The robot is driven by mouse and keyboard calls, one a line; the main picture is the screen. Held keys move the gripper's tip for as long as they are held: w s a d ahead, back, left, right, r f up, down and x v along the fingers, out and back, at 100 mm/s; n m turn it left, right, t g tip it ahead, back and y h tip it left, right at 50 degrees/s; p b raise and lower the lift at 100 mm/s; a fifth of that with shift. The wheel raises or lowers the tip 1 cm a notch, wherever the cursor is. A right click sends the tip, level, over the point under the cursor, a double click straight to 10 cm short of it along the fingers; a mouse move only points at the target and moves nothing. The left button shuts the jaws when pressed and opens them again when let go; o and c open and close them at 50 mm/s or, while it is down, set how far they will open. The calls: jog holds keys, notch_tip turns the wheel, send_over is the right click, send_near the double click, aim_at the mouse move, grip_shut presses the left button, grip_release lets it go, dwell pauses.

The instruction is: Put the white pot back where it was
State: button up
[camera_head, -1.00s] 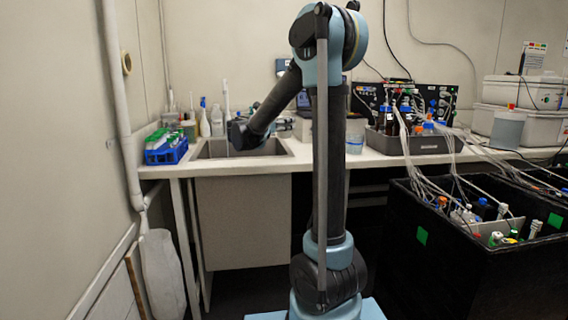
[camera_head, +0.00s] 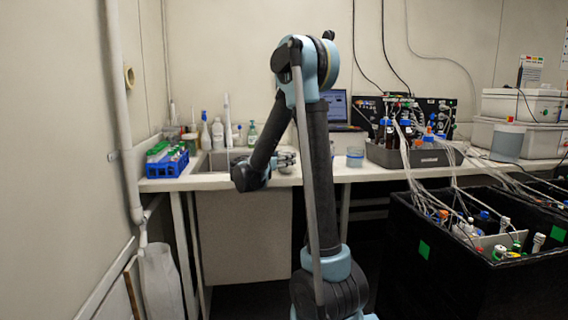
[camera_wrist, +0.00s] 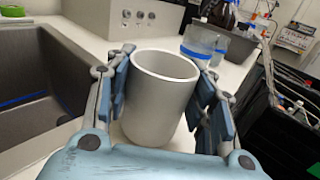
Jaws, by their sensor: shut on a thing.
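The white pot (camera_wrist: 156,100) is an open, empty-looking cylinder that stands upright between the fingers in the wrist view. My gripper (camera_wrist: 160,98) is shut on it, with blue finger pads on both sides. The pot is over or on the white counter (camera_wrist: 75,38) beside the sink; I cannot tell if its base touches. In the head view my gripper (camera_head: 284,160) is at the counter's front, right of the sink, and the pot is hardly discernible there.
The grey sink (camera_wrist: 35,80) lies to the left. A clear beaker (camera_wrist: 203,42) stands just behind the pot to the right; it also shows in the head view (camera_head: 355,157). A bottle tray (camera_head: 420,158) and black bins (camera_head: 460,250) are farther right.

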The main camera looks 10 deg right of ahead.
jog(key=shift+f, duration=0.35)
jog(key=o, duration=0.9)
jog(key=shift+f, duration=0.1)
